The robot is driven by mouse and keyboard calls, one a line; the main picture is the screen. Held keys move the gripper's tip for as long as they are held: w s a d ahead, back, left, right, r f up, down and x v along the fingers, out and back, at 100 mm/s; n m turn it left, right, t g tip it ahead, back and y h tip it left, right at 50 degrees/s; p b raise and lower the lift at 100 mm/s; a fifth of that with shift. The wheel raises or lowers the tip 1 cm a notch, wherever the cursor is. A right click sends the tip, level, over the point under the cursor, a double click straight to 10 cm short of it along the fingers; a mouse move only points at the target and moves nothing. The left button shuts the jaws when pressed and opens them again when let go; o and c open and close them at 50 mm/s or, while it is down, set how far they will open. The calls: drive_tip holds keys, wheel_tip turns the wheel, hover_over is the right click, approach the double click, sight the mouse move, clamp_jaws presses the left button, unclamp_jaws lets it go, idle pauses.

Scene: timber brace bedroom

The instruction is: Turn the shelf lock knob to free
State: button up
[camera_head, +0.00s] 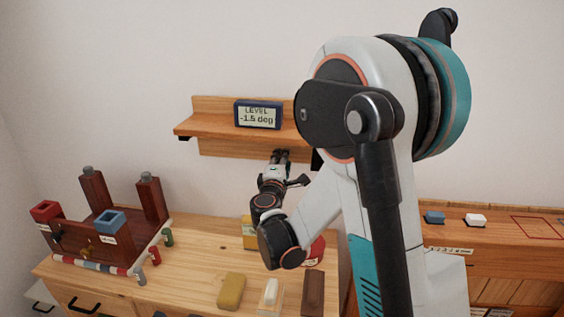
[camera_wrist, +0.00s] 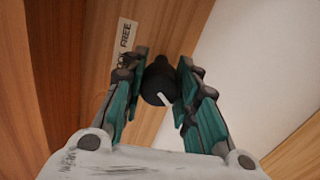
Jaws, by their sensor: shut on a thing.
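The shelf lock knob (camera_wrist: 157,84) is black and round with a white pointer line. In the wrist view it sits between my gripper's (camera_wrist: 163,78) two teal-and-grey fingers, which are shut on it. A pale label (camera_wrist: 125,42) beside the knob reads "FREE" at one end, with the other word partly hidden by a finger. The wooden shelf (camera_head: 215,125) is on the wall in the head view and carries a level display (camera_head: 258,114) reading -1.5 deg. My gripper (camera_head: 280,157) reaches up to the shelf's underside there; the knob is hidden in that view.
Below is a wooden dresser top (camera_head: 200,262) with a dark red wooden stand (camera_head: 95,210), a yellow block (camera_head: 231,291) and a dark brown block (camera_head: 313,293).

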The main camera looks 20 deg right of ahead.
drive_tip(key=o, duration=1.1)
drive_tip(key=shift+s+a, duration=0.1)
drive_tip(key=v, duration=1.1)
drive_tip(key=shift+s+a, duration=0.2)
drive_tip(key=shift+s, duration=0.2)
drive_tip(key=shift+f, duration=0.1)
